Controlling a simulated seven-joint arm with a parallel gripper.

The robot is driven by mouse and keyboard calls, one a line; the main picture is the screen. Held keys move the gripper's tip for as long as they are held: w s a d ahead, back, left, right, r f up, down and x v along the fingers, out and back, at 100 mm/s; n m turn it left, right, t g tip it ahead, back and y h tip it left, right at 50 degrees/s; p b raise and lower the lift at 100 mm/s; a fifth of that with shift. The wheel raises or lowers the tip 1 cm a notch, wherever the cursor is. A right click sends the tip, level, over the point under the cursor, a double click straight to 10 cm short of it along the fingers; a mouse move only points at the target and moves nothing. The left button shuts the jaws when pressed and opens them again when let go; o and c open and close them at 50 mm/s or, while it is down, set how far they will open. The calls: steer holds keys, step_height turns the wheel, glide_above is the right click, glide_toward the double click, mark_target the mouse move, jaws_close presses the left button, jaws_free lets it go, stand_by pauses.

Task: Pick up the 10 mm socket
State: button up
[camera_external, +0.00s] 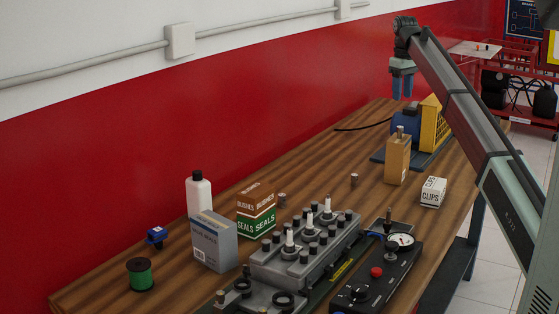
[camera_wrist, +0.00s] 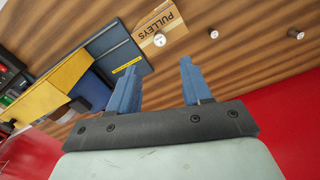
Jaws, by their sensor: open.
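Small silvery sockets stand in several places, and I cannot read their sizes, so I cannot tell which is the 10 mm one. One socket (camera_external: 354,180) stands on bare wood near the middle of the bench; a similar one shows in the wrist view (camera_wrist: 295,33). Another socket (camera_external: 400,131) appears on top of a brown box, and shows in the wrist view (camera_wrist: 160,40) by the PULLEYS box. A third socket (camera_external: 282,198) is behind the seals box. My gripper (camera_external: 402,94), with blue fingers, hangs above the far part of the bench, open and empty (camera_wrist: 159,72).
The brown box (camera_external: 397,160) stands beside a yellow-guarded machine (camera_external: 433,123). A CLIPS box (camera_external: 433,192) is at the right edge. An engine block (camera_external: 305,250), a gauge panel (camera_external: 375,275), boxes and a white bottle (camera_external: 199,195) crowd the near end. Mid-bench wood is mostly clear.

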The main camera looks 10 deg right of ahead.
steer(key=shift+o, duration=0.5)
steer(key=t+y, duration=0.2)
steer(key=t, duration=0.2)
glide_toward(350, 174)
steer(key=shift+m, duration=0.5)
steer(key=x, duration=1)
steer(key=shift+f, duration=0.15)
steer(key=shift+c, duration=0.2)
